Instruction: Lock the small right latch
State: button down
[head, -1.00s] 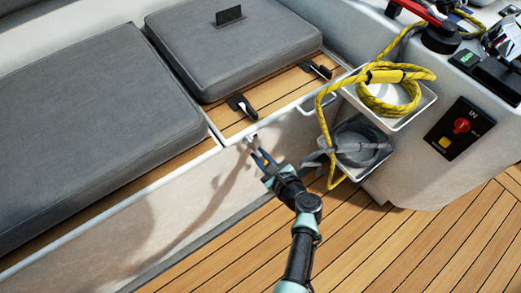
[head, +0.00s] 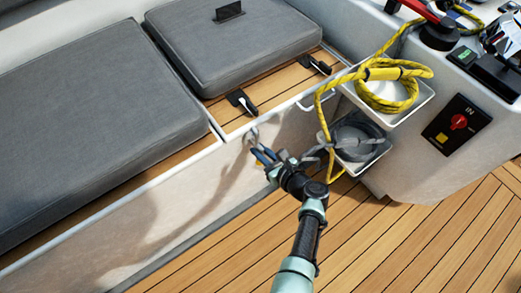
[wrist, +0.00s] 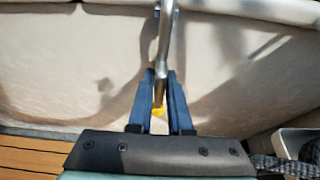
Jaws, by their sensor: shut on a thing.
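A slim metal lever (wrist: 164,45) hangs from the pale rim along the locker's front face. It ends in a yellow tip low between my fingers. My gripper (wrist: 160,76) has its two blue fingers closed around the lever's lower part. In the head view my gripper (head: 260,156) is at the front face, just below the rim, and the lever's upper end (head: 254,133) shows above it. Two black latch fittings with silver parts sit on the teak edge above: a left one (head: 242,101) and a right one (head: 316,65). I cannot tell which fitting the lever belongs to.
Grey cushions (head: 75,130) cover the bench. A pale handle (head: 305,103) is on the front face to the right. White bins, one with yellow rope (head: 385,97), stand close right of my arm. A console (head: 420,165) is beyond. The teak floor (head: 380,250) is clear.

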jog(key=c, duration=0.9)
grip_release()
jog(key=p+v, duration=0.6)
jog(key=v, duration=0.7)
jog(key=shift+f, duration=0.15)
